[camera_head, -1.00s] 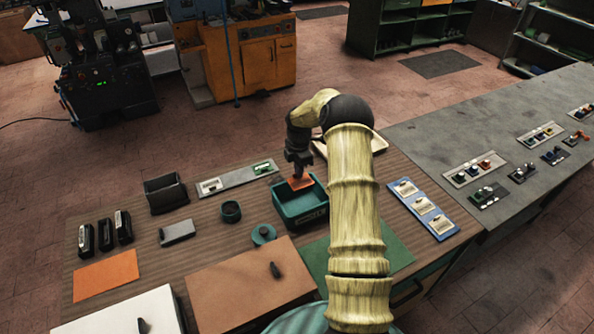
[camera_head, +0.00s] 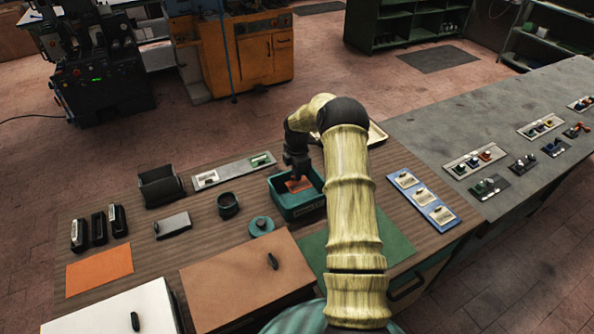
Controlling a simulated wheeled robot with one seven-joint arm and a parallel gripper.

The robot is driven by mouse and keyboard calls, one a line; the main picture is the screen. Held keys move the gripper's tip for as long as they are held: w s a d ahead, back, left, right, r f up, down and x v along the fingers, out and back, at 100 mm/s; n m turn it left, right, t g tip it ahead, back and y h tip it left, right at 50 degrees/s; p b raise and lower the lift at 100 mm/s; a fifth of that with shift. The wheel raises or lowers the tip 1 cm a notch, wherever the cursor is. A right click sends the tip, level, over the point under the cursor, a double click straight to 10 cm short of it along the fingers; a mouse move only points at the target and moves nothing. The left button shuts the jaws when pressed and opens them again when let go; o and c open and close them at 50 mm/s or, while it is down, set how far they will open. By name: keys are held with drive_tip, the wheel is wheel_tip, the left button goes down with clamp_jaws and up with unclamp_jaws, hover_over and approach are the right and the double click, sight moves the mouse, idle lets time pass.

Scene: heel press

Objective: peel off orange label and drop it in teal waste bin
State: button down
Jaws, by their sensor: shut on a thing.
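The orange label (camera_head: 299,184) is a small flat orange piece under my gripper, within the outline of the teal waste bin. My gripper (camera_head: 297,174) points down over the bin and is shut on the label. The teal waste bin (camera_head: 301,207) is an open box on the brown ribbed bench top. The fingertips are small and dark, and the exact grip on the label is hard to make out. My arm covers part of the bench to the right of the bin.
A dark round cup (camera_head: 228,205) and a teal round lid (camera_head: 262,226) stand left of the bin. A grey strip (camera_head: 233,172) lies behind. An orange mat (camera_head: 99,270) lies at the left front. A blue tray (camera_head: 423,203) with white cards lies right of my arm.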

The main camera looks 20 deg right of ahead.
drive_tip(key=shift+f+b, duration=1.05)
drive_tip(key=shift+f, duration=1.25)
drive_tip(key=c, duration=1)
unclamp_jaws()
drive_tip(key=shift+c, duration=0.2)
drive_tip(key=shift+r, duration=0.15)
drive_tip(key=shift+r+p, duration=1.9)
drive_tip(key=shift+r, duration=1.5)
